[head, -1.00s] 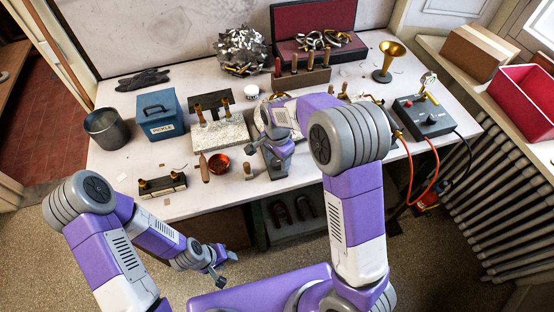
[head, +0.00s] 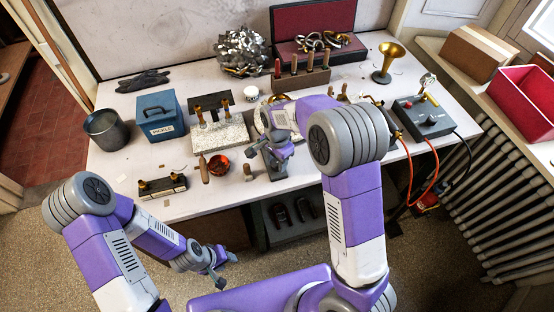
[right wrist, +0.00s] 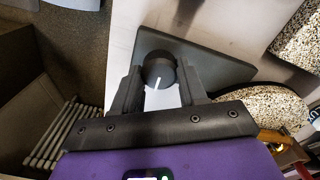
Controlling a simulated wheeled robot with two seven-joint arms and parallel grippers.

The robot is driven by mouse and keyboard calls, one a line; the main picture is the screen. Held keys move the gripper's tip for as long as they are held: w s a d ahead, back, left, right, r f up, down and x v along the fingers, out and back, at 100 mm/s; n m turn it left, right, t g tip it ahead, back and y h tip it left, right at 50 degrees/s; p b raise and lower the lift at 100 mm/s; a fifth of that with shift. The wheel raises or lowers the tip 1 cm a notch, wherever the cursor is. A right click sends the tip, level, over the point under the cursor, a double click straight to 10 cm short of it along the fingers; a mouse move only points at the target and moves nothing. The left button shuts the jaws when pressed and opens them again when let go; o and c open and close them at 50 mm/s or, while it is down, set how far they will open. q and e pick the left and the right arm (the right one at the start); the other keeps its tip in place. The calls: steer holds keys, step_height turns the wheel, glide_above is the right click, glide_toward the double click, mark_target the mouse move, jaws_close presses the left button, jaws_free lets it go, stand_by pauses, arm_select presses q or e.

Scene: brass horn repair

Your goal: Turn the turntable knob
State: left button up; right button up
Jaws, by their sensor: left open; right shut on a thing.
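The turntable knob (right wrist: 158,67) is round and dark, with a white pointer line, and shows in the right wrist view. It sits on a dark grey base plate (right wrist: 205,66). My right gripper (right wrist: 159,80) has one finger on each side of the knob and is shut on it. In the head view my right gripper (head: 273,156) is at the front middle of the bench, and my arm hides the knob there. My left gripper (head: 220,269) is open and empty, low in front of the bench.
A speckled block (head: 220,137) stands left of my right gripper. A copper bowl (head: 219,165) and a wooden-handled tool (head: 204,170) lie near the front edge. A control box (head: 423,117) with red hoses stands at the right. A blue box (head: 160,115) is at the left.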

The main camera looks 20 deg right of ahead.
steer(key=shift+n, duration=0.3)
steer(key=n+p, duration=0.1)
steer(key=n, duration=0.2)
steer(key=shift+n, duration=0.4)
steer(key=n+p, duration=0.1)
steer(key=n, duration=0.7)
steer(key=shift+n, duration=0.4)
steer(key=n+p, duration=0.1)
steer(key=n, duration=0.3)
steer(key=shift+a, duration=0.1)
steer(key=shift+n, duration=0.4)
steer(key=o, duration=1.1)
steer(key=shift+c, duration=0.2)
